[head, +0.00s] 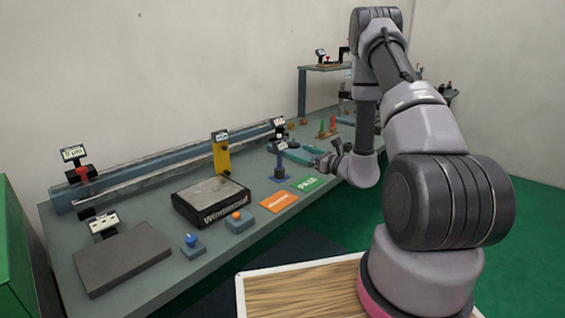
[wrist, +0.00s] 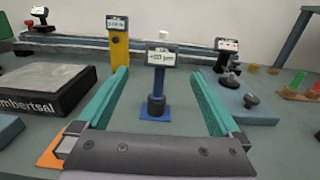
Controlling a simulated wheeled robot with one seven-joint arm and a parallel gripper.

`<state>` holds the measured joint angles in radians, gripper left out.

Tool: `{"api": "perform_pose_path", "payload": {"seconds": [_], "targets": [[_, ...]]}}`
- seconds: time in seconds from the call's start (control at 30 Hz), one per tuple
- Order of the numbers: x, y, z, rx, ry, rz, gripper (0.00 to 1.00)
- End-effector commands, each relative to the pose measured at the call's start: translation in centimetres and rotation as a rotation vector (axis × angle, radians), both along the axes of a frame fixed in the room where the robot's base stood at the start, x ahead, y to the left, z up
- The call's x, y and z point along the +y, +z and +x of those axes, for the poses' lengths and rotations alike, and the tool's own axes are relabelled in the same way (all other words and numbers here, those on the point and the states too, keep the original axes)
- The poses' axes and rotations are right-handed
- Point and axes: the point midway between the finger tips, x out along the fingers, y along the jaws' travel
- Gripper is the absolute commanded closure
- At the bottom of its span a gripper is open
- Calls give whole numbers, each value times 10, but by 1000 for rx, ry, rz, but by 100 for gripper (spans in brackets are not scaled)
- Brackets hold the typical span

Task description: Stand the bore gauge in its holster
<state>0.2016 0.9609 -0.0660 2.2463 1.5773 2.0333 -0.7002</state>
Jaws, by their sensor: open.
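A gauge with a small display on top, a blue stem and a black lower body (wrist: 156,104) stands upright on a square blue base (wrist: 141,113). I take it for the bore gauge; I cannot tell whether the blue base is its holster. It also shows in the head view (head: 280,160). My gripper (wrist: 161,72) is open, its two teal fingers reaching forward with the gauge appearing between them. In the head view my gripper (head: 290,151) is just right of the gauge, and I see no contact.
A yellow upright with a display (head: 221,152) stands behind, before a long rail (head: 150,167). A black box with a pale top (head: 212,198) is to the left. Orange (head: 278,201) and green (head: 307,184) pads lie in front. Dark fixtures on a blue-grey plate (wrist: 238,100) stand right.

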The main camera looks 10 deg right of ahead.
Motion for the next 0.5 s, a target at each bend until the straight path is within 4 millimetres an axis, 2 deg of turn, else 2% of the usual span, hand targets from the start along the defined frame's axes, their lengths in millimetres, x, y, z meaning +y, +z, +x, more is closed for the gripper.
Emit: {"api": "perform_pose_path", "payload": {"seconds": [0.07, 0.3, 0.5], "targets": [[0, -5, 5, 4, -14, 2, 0], [22, -4, 35, 3, -14, 2, 0], [31, -4, 48, 3, -15, 2, 0]]}}
